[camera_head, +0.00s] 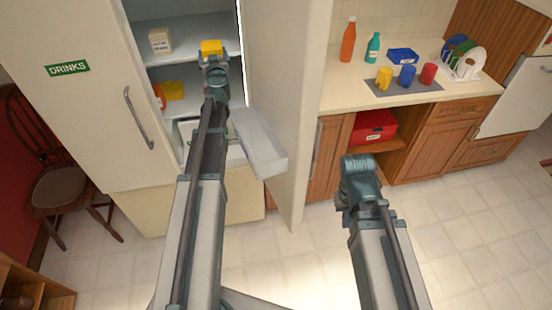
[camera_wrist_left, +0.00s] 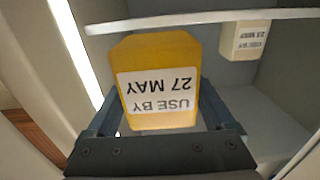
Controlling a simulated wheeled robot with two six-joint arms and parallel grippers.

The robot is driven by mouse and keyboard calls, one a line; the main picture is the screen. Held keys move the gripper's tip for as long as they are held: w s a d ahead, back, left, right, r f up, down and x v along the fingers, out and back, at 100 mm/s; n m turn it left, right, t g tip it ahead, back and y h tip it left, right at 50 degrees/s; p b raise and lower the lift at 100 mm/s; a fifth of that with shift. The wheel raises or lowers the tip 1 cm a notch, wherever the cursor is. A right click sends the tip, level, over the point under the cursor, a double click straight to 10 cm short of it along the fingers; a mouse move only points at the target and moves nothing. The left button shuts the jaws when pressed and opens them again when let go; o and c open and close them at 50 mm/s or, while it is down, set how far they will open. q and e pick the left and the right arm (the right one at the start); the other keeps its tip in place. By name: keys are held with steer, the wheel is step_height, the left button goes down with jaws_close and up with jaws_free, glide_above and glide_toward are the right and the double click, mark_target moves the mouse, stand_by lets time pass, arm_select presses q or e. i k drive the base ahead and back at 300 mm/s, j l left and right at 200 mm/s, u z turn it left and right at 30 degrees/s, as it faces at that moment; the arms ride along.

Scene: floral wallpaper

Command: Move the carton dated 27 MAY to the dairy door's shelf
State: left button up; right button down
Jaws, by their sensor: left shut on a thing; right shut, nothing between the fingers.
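A yellow carton (camera_head: 211,47) is in my left gripper (camera_head: 213,60), in front of the open fridge compartment. In the left wrist view the carton (camera_wrist_left: 158,55) carries a white label reading USE BY 27 MAY, upside down, and sits between the two fingers. A grey-white door bin (camera_head: 260,145) juts from the inner side of the open right-hand door (camera_head: 286,90), below and right of the carton. No dairy label is visible on that door. My right gripper (camera_head: 358,172) is shut and empty over the floor, in front of the counter.
A cream carton (camera_head: 160,41) stands on the upper shelf; its label is too small to read for certain. Yellow and orange things (camera_head: 171,91) lie lower inside. The left door (camera_head: 85,95) bears a DRINKS sign. A counter (camera_head: 340,92) with bottles and cups stands right.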

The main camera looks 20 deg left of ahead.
mark_target(266, 161)
steer(key=k+l+u, duration=0.15)
steer(key=u, duration=0.15)
steer(key=k+l+u, duration=0.15)
steer(key=u, duration=0.15)
steer(key=j+u, duration=0.1)
steer(key=j, duration=0.7)
steer(key=j+u, duration=0.1)
steer(key=j, duration=0.7)
steer(key=i, duration=0.05)
